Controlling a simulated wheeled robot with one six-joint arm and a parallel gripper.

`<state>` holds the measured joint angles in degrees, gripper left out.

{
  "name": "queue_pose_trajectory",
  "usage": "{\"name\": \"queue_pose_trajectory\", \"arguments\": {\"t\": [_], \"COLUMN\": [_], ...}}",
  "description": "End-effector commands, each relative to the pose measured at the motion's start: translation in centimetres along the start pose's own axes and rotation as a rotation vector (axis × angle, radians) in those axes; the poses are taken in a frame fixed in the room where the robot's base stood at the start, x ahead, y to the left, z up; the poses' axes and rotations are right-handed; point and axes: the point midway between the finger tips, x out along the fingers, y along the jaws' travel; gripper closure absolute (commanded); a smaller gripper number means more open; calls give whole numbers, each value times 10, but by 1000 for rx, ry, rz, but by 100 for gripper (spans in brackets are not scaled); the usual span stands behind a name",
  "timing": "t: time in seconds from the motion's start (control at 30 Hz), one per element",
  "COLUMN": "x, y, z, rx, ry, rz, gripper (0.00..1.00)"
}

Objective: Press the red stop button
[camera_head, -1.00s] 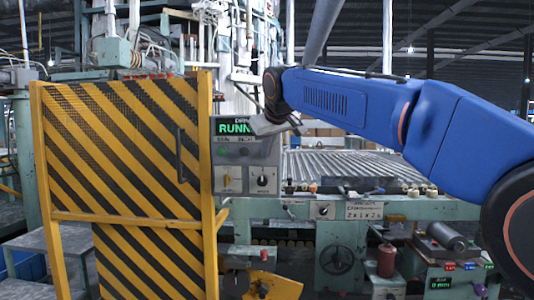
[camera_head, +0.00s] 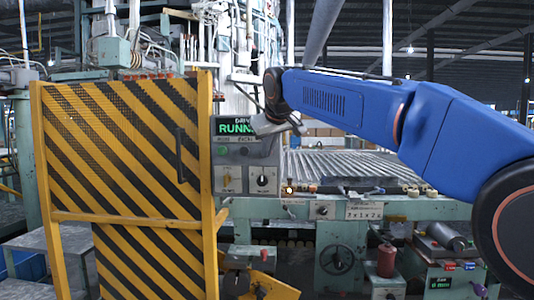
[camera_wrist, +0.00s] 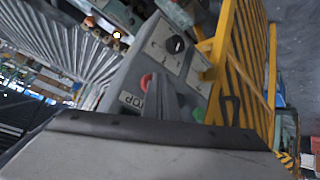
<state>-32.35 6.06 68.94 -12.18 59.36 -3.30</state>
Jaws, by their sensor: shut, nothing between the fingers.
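The red stop button (camera_wrist: 146,81) sits on a grey control panel (camera_wrist: 130,82) in the wrist view, with a white label marked STOP beside it. My gripper (camera_wrist: 165,80) shows there as a narrow grey wedge, shut and empty, its tip just beside the red button in the picture. I cannot tell whether it touches the panel. In the head view my gripper (camera_head: 262,128) is in front of the upper right of the panel (camera_head: 218,168) and hides the red button. The panel's green display (camera_head: 235,127) reads "RUNN", the rest covered.
A green button (camera_wrist: 198,115) is on the same panel, with a black rotary knob (camera_head: 263,181) lower down. A yellow and black striped guard door (camera_head: 125,170) stands close to the panel's left. A roller conveyor (camera_head: 340,165) lies to the right, under my arm.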

Motion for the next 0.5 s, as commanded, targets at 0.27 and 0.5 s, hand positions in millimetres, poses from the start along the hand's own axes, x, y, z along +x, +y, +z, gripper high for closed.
{"name": "queue_pose_trajectory", "arguments": {"t": [0.27,0.5], "x": [2,3], "y": [1,2], "z": [-1,-2], "rx": [0,0], "ry": [0,0], "rz": [0,0], "gripper": [100,100]}}
